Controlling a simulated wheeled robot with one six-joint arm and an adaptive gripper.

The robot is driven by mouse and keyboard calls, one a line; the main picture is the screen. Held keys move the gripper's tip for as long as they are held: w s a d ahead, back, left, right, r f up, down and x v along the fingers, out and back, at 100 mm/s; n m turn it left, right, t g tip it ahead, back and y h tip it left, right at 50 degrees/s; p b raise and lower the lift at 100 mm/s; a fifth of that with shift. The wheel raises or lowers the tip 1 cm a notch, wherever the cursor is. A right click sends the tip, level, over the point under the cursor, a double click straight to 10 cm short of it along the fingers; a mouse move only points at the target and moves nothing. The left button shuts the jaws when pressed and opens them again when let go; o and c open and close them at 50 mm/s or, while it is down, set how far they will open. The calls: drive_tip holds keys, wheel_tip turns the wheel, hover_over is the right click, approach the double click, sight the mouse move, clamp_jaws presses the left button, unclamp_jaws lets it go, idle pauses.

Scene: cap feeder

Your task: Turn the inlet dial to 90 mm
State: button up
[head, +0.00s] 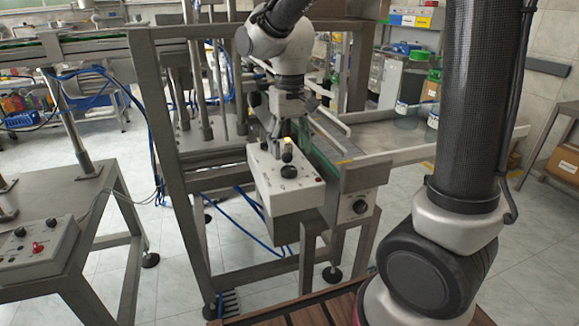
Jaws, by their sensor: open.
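My gripper (281,138) points down over the back part of a white control box (285,200) on the machine's front. It is open. I cannot tell whether the fingers touch the pale knob. Another round dark dial (359,207) is on the front plate at the conveyor's end, to the right of the box. No label or scale is readable, so I cannot tell which one is the inlet dial or its setting.
A steel frame (172,150) stands left of the box, close to my arm. A conveyor (385,140) with clear jars (402,112) runs back right. A second control box (38,245) with a red knob sits on a table at left. Blue hoses hang below.

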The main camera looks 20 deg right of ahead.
sight(290, 169)
wheel_tip(290, 169, down, 6)
drive_tip(key=shift+f, duration=0.15)
drive_tip(key=c, duration=1)
